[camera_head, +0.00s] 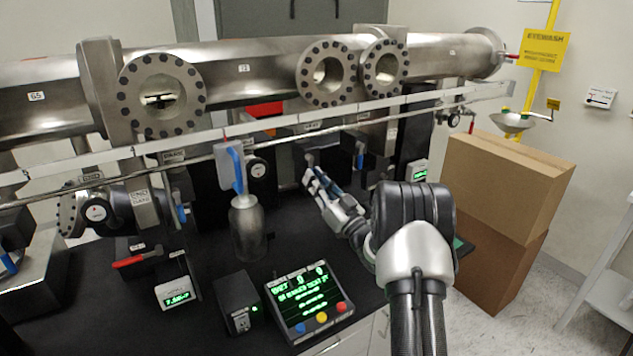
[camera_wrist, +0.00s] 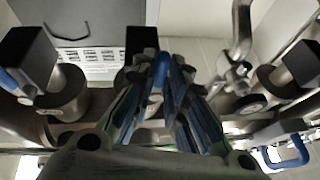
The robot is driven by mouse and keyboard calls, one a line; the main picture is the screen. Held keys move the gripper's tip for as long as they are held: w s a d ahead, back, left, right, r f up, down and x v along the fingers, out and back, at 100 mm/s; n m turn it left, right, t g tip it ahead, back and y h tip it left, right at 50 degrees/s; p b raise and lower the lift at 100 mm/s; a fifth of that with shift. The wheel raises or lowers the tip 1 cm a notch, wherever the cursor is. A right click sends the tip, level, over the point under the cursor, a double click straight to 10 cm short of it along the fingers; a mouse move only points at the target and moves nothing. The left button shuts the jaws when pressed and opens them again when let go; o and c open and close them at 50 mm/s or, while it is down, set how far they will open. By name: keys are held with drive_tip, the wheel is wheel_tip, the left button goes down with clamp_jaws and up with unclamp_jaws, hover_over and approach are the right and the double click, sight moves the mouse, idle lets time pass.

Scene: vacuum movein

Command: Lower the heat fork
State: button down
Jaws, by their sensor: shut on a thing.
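My gripper (camera_head: 318,184) reaches in from the right over the black bench top, below the long steel tube. In the wrist view the fingers (camera_wrist: 162,82) close together on a blue handle (camera_wrist: 160,68). The same blue handle shows as a small upright piece at the fingertips in the head view (camera_head: 310,159). No label marks it clearly as the heat fork, and the fingers hide most of it. Whatever it joins onto below is hard to make out.
The steel tube (camera_head: 240,75) and a pale rail (camera_head: 300,128) run across above the gripper. A green-lit control panel (camera_head: 308,300) lies in front. Cardboard boxes (camera_head: 507,185) stand at right.

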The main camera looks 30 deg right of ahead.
drive_tip(key=c, duration=1.6)
unclamp_jaws()
drive_tip(key=shift+a, duration=0.35)
drive_tip(key=shift+c, duration=0.2)
drive_tip(key=shift+d, duration=0.15)
drive_tip(key=v, duration=1.2)
drive_tip(key=shift+w, duration=0.1)
